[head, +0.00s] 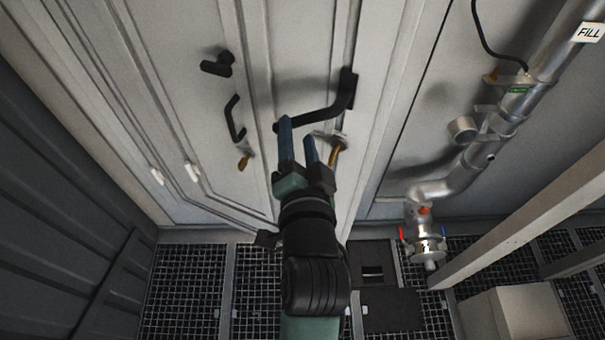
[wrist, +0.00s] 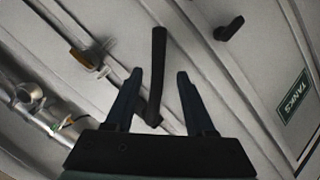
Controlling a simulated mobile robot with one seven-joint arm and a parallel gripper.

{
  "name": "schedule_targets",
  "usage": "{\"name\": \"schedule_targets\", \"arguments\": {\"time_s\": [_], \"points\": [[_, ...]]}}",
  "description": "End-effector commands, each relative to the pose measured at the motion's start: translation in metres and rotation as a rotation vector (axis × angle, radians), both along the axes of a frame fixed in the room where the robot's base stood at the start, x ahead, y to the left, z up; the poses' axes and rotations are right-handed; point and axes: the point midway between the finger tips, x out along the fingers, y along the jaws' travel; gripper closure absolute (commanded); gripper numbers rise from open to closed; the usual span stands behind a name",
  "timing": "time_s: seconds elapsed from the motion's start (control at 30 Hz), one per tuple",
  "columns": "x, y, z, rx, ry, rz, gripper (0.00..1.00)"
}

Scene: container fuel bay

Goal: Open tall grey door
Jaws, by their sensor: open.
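The tall grey door (head: 180,70) fills the upper left and middle of the head view. A black bent lever handle (head: 325,115) stands out from it in the upper middle. My gripper (head: 298,130) is open, its blue fingertips close to the handle's free end and partly covering it. In the wrist view the handle (wrist: 157,75) shows between the two spread fingers of my gripper (wrist: 159,74), closer to the left one. I cannot tell whether they touch or how deep the handle sits between them.
Left of the lever are a black knob (head: 217,65) and a black pull handle (head: 235,118). A brass-coloured fitting (wrist: 84,60) is beside the handle. At right, a silver pipe (head: 465,165) runs down to a valve (head: 425,240). Grated floor (head: 185,290) lies below.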

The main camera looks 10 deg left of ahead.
Motion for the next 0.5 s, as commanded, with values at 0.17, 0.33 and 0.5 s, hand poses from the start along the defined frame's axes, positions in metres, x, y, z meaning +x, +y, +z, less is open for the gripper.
{"name": "schedule_targets", "arguments": {"time_s": [0.17, 0.33, 0.5], "points": [[-0.036, -0.009, 0.001, 0.000, 0.001, -0.001, 0.45], [-0.065, -0.015, 0.006, -0.001, 0.001, -0.001, 0.45], [-0.080, -0.019, 0.012, -0.001, 0.003, 0.000, 0.45]]}}
